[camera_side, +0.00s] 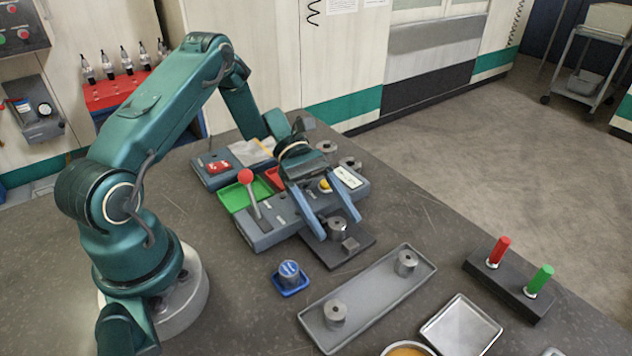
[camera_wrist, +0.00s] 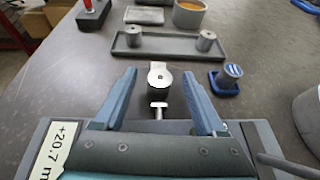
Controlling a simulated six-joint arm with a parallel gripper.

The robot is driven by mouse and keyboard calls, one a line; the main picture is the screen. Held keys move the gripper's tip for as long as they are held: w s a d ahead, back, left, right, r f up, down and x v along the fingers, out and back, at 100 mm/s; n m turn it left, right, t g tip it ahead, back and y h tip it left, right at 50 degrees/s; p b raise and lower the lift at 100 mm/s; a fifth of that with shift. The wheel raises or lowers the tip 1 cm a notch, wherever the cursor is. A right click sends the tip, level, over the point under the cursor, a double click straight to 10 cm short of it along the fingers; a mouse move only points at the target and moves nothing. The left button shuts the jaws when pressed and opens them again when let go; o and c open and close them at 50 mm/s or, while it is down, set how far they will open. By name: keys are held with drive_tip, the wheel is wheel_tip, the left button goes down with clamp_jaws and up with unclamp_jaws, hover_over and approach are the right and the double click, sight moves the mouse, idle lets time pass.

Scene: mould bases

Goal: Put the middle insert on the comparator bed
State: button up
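The tray (camera_side: 370,297) holds a grey insert at its near left end (camera_side: 335,314) and another at its far right end (camera_side: 405,262); its middle is bare. A third grey insert (camera_side: 337,228) stands upright on the dark plate (camera_side: 345,257) in front of the comparator (camera_side: 268,234). I cannot tell for sure that this plate is the comparator bed. My gripper (camera_side: 337,229) is open, its blue fingers on either side of that insert. In the wrist view the insert (camera_wrist: 160,77) shows between the fingertips, with gaps on both sides.
A red-knobbed lever (camera_side: 247,178) rises beside the comparator, near my gripper. A blue-based round piece (camera_side: 289,278) stands left of the tray. A metal dish (camera_side: 460,326) and a block with red and green handles (camera_side: 505,284) lie to the right.

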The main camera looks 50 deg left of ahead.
sight(317, 204)
drive_tip(key=shift+v, duration=2.6)
drive_tip(key=shift+c, duration=0.3)
